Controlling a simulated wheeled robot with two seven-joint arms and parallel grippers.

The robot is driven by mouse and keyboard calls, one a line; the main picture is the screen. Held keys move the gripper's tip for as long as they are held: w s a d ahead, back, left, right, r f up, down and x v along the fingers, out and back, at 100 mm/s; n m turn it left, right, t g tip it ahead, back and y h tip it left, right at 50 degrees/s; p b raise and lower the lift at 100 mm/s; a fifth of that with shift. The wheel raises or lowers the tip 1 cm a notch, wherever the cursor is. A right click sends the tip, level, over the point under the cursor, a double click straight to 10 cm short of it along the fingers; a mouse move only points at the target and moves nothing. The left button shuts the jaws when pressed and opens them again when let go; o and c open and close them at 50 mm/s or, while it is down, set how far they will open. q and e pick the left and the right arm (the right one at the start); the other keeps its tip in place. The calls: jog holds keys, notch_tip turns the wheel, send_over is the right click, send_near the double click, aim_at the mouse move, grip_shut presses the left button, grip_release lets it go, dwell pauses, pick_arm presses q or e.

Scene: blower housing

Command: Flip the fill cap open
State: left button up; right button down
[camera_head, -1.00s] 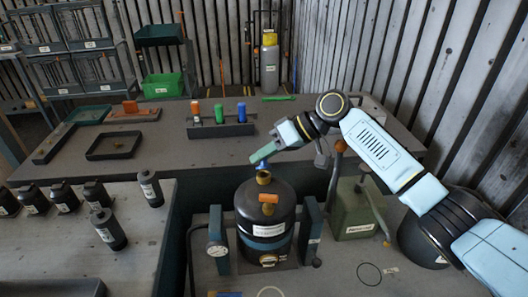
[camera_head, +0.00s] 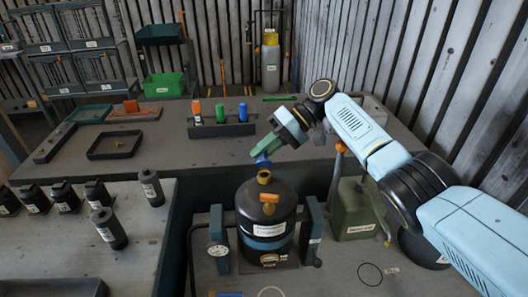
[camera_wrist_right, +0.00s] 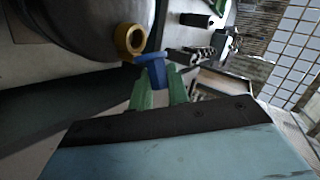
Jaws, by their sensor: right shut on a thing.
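A dark upright tank (camera_head: 285,200) stands on the bench between two teal posts. A brass fill neck (camera_head: 264,177) sticks up from its top, with an orange part (camera_head: 268,198) on the tank in front of it. The blue fill cap (camera_head: 263,161) is above the neck at a tilt. My right gripper (camera_head: 264,150) is shut on the cap from above. In the right wrist view, the green fingers (camera_wrist_right: 158,88) hold the blue cap (camera_wrist_right: 154,72) close beside the brass neck's round mouth (camera_wrist_right: 130,40); I cannot tell whether they touch. My left gripper is out of view.
A green canister (camera_head: 352,208) stands right of the tank, close under my right arm. A rack (camera_head: 222,131) with orange, green and blue items is on the back table. Several black bottles (camera_head: 98,193) stand on the left table.

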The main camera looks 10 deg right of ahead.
jog(key=c, duration=1.3)
grip_release()
jog(key=shift+c, duration=0.2)
jog(key=b+v, duration=0.1)
jog(key=v, duration=1.1)
jog(key=shift+b, duration=0.3)
jog(key=shift+r, duration=0.1)
